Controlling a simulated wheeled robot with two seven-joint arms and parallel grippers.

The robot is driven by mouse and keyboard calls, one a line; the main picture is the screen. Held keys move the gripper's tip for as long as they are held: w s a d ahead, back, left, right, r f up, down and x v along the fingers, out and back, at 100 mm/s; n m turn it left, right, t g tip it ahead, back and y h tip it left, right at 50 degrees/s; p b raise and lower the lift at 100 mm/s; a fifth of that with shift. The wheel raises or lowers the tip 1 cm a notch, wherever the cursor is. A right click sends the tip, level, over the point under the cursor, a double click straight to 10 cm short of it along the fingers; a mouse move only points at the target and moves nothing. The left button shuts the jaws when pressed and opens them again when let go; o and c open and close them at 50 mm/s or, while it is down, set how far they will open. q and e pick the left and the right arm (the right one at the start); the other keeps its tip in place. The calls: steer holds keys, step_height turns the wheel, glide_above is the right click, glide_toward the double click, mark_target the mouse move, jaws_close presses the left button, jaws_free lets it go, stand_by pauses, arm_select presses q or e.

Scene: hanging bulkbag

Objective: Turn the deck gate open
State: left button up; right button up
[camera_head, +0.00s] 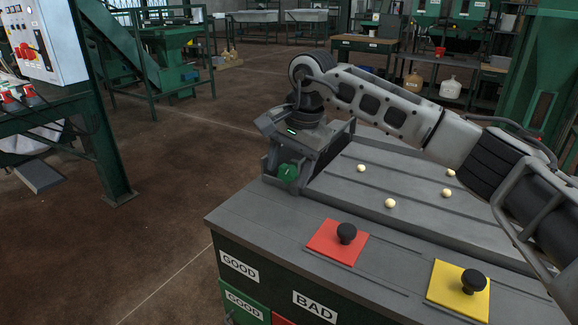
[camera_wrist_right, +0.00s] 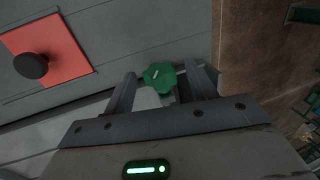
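A green lobed knob (camera_head: 288,172) stands at the far left edge of the grey deck (camera_head: 330,222); I take it to be the gate's handle. The gate itself is hard to make out under the gripper. My left gripper is out of view.
A red plate with a black knob (camera_head: 346,233) and a yellow plate with a black knob (camera_head: 473,281) lie on the deck. Several pale balls (camera_head: 390,203) rest there. Drawers marked GOOD and BAD are below. A control cabinet (camera_head: 45,40) stands left; floor between is clear.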

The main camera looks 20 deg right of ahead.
steer(key=shift+r, duration=0.1)
steer(key=v, duration=1.5)
steer(key=shift+s+r, duration=0.15)
steer(key=shift+r, duration=0.25)
